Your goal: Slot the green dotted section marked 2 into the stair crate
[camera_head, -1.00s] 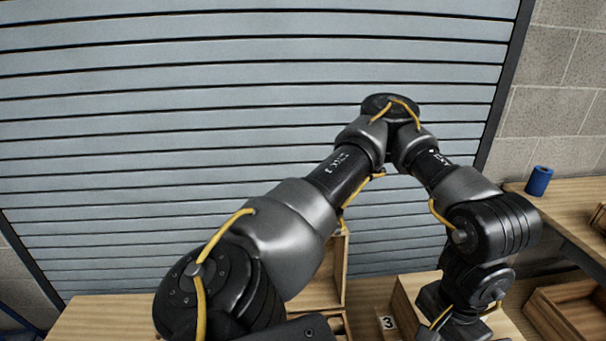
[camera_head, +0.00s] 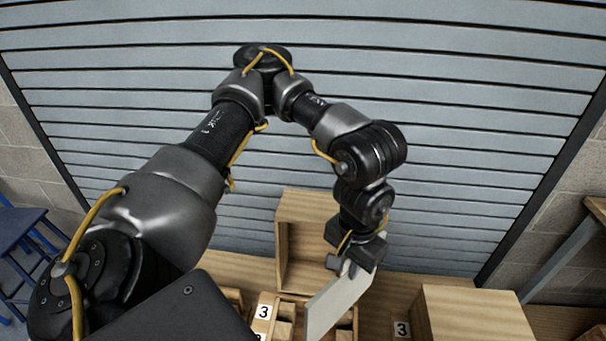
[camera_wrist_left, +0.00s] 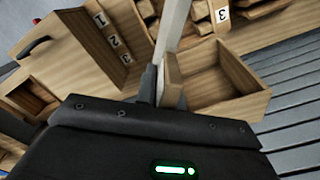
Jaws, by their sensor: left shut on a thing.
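My left gripper (camera_head: 352,264) is shut on a pale flat section (camera_head: 338,302), which hangs tilted below the fingers. In the left wrist view the section (camera_wrist_left: 172,28) shows nearly edge-on between the fingertips (camera_wrist_left: 162,88), with a wooden piece beside it. No green dots or number show on it. A wooden crate with labels 1, 2 and 3 (camera_wrist_left: 92,50) is at the upper left of the wrist view; I cannot tell whether it is the stair crate. A slotted wooden box with a 3 label (camera_head: 264,311) stands left of the section. My right gripper is out of view.
An open wooden box (camera_head: 292,203) stands behind the gripper on the wooden bench, and shows at the right of the wrist view (camera_wrist_left: 252,92). A wooden block-shaped box (camera_head: 475,310) is at the right, beside another 3 label. A grey shutter (camera_head: 450,100) closes the back.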

